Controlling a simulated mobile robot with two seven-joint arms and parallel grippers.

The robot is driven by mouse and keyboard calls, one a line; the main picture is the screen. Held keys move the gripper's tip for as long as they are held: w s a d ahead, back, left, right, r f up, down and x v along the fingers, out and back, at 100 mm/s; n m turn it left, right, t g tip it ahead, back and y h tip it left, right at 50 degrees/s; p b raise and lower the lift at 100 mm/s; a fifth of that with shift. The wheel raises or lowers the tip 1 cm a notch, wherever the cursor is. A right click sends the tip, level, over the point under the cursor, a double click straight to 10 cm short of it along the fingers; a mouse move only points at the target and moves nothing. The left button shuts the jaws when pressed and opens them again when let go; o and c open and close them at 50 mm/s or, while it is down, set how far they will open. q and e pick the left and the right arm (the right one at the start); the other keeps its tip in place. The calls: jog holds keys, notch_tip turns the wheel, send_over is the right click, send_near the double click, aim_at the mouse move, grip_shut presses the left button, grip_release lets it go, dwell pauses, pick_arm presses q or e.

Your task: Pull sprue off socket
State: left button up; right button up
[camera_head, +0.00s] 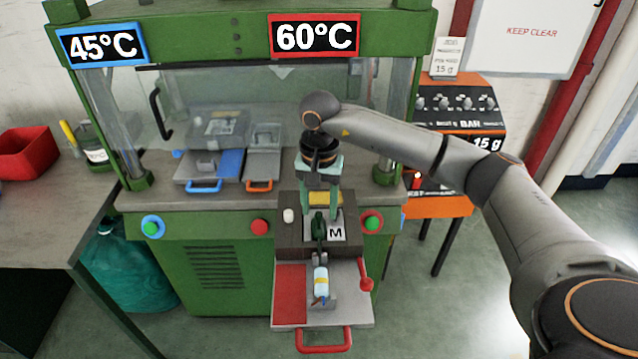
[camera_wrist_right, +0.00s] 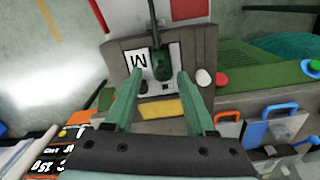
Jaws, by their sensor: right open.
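A dark green moulded part (camera_head: 318,224) sits upright on the grey block with the M label (camera_head: 335,233) at the front of the machine. In the right wrist view the dark green part (camera_wrist_right: 161,66) has a thin dark stem; I cannot tell which portion is socket and which is sprue. My right gripper (camera_head: 321,212) points down over it. Its two green fingers are apart, and in the wrist view (camera_wrist_right: 159,75) the part shows between and beyond the fingertips. Contact cannot be judged. My left gripper is not in view.
In front, a pull-out tray (camera_head: 291,290) with a red handle holds a pale blue and yellow cylinder (camera_head: 321,281). The green press (camera_head: 215,255) frames the area. Blue and orange handled trays (camera_head: 228,165) lie to the left. An orange and black machine (camera_head: 460,130) stands right.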

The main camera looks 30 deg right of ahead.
aim_at(319, 213)
jog(key=shift+f, duration=1.6)
grip_shut()
jog(key=c, duration=0.6)
grip_release()
jog(key=shift+c, duration=0.2)
grip_shut()
jog(key=shift+w+a+r, duration=0.15)
jog(key=shift+w+r, duration=0.05)
jog(key=shift+w, duration=0.05)
